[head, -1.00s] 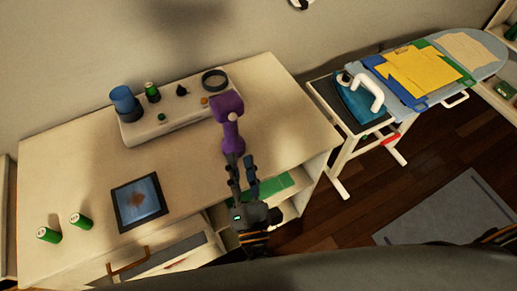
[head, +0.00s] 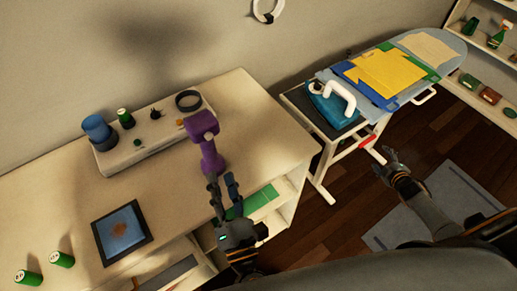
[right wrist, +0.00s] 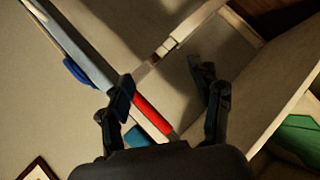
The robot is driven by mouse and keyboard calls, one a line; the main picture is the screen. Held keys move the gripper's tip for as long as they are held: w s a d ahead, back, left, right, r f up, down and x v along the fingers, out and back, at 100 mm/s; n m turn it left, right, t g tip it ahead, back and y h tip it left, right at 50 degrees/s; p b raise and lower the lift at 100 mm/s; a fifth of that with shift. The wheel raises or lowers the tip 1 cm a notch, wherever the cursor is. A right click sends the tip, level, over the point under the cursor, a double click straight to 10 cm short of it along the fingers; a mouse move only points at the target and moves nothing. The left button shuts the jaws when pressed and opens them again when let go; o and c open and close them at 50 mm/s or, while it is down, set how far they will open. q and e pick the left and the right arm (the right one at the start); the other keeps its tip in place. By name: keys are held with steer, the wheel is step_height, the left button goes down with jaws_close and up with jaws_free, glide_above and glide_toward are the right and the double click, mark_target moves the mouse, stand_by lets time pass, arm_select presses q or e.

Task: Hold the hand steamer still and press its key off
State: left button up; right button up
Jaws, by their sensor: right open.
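Whether a finger touches the steamer is unclear. The key cannot be made out.
On the desk (head: 165,205) are a pale console (head: 150,140) with a blue cup (head: 97,130), a dark-framed tablet (head: 122,232) and green cans (head: 62,259). An iron (head: 338,95) stands on a side stand, beside an ironing board with folded cloths (head: 390,75).

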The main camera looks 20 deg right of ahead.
steer(key=w+d+r+n+t, duration=0.2)
steer(key=w+d+r, duration=0.15)
steer(key=r, duration=0.35)
steer(key=w+d+r+n+t, duration=0.1)
steer(key=w+d+r+n, duration=0.1)
steer(key=w+r, duration=0.35)
steer(key=w+a+r+n+t+y, duration=0.25)
steer(key=a+r+n, duration=0.25)
steer(key=r, duration=0.4)
steer(key=w+a+r+n+y, duration=0.1)
steer(key=a+r+n+y, duration=0.1)
steer(key=a+n+y, duration=0.35)
steer(key=a+r+n+y, duration=0.25)
steer(key=a+n, duration=0.35)
steer(key=a, duration=0.3)
steer(key=n+g+y, duration=0.9)
steer(key=n, duration=0.8)
glide_toward(214, 144)
steer(key=x, duration=1.2)
steer(key=shift+c, duration=0.2)
